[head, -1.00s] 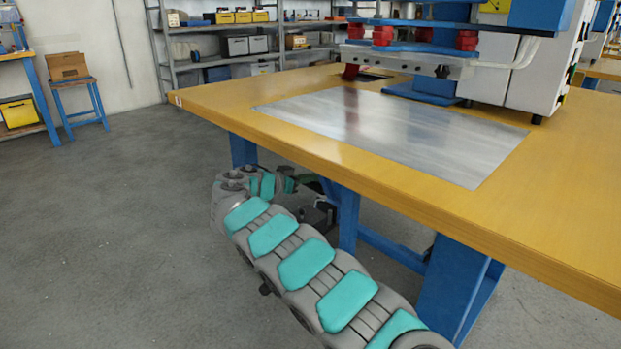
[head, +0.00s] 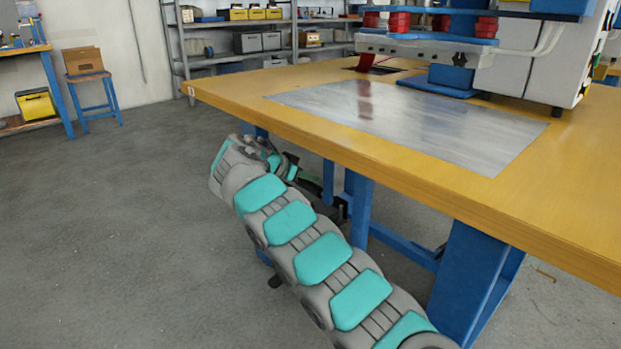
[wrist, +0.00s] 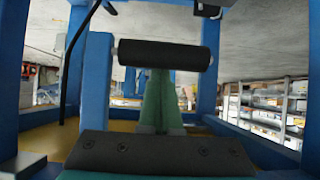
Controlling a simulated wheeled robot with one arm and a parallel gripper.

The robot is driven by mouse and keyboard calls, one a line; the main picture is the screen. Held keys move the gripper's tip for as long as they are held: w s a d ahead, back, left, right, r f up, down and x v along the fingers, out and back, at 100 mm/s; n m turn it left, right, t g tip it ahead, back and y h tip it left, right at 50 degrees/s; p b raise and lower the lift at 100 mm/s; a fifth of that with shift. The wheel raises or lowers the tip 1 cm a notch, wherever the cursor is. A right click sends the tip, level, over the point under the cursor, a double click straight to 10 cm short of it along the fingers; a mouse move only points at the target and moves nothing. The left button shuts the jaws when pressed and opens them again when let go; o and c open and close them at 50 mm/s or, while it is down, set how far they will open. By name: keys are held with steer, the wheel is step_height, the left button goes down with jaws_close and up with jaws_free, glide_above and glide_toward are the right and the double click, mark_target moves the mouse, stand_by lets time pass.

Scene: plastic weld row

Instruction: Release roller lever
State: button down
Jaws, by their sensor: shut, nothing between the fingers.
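A black cylindrical roller (wrist: 163,55) lies across the upper middle of the wrist view, with its left axle end at a blue upright arm (wrist: 97,80). My gripper (wrist: 161,76) is green and tapered, its fingers together with nothing between them. It points at the roller, and its tips meet the roller's lower edge in the picture. The very tips are hidden there, and I cannot tell whether they touch it. In the head view my arm bends in under the table, and neither the roller nor the fingertips can be made out.
A wooden table (head: 430,185) with a metal plate (head: 400,122) stands above my arm on blue legs (head: 362,212). The weld machine (head: 540,62) is on top. Blue frame posts crowd both sides in the wrist view. The floor (head: 110,230) at left is clear.

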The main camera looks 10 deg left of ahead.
steer(key=v, duration=0.7)
steer(key=shift+s+a+r+p, duration=0.2)
steer(key=shift+s+p, duration=0.05)
steer(key=shift+p, duration=0.2)
